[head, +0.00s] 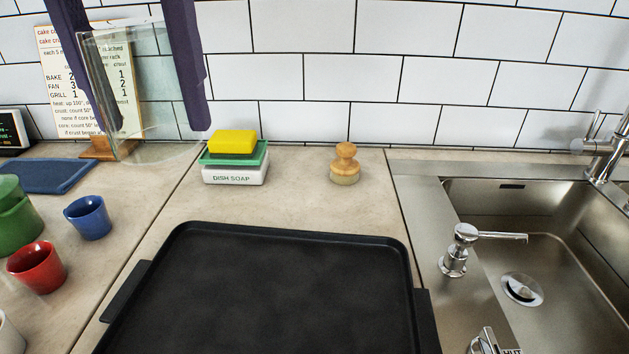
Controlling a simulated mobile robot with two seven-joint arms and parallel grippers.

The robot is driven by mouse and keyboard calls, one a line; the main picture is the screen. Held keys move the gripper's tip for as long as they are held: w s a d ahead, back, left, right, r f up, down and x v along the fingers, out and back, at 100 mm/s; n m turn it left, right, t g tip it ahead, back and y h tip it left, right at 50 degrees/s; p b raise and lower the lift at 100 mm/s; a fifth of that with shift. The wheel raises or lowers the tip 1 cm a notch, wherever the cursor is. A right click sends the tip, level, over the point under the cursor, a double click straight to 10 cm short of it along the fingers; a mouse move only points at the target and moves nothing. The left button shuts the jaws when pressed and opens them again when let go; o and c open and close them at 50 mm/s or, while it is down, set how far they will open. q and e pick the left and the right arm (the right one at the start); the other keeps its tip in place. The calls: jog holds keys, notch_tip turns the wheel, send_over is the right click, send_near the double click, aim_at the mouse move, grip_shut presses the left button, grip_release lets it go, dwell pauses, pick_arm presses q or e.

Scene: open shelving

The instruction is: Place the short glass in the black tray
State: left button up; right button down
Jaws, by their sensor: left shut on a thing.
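The short glass (150,85) is clear and see-through, at the upper left of the head view. My left gripper (154,130) has dark purple fingers on either side of the glass and is shut on it. It holds the glass up, slightly tilted, in front of the recipe board, to the left of and beyond the tray. The black tray (265,295) lies empty on the counter at the bottom centre, with its near edge cut off. My right gripper is not in view.
A dish soap block with sponges (233,157) and a wooden brush (345,163) stand behind the tray. A blue cup (88,218), a red cup (37,267) and a green pot (15,218) stand left. A sink (530,215) and soap dispenser (456,248) are right.

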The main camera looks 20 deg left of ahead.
pick_arm(q)
jog(key=f+n+b, duration=0.1)
jog(key=f+n, duration=0.1)
jog(key=n, duration=0.4)
jog(key=n+b, duration=0.4)
jog(key=n, duration=0.7)
send_near(210, 288)
jog(key=s, duration=0.1)
jog(key=s+d+f, duration=0.1)
jog(key=shift+s+d+f, duration=0.25)
jog(key=shift+s+d, duration=0.05)
jog(key=shift+s, duration=0.05)
jog(key=shift+f, duration=2.1)
jog(key=shift+f, duration=0.15)
jog(key=o, duration=1.4)
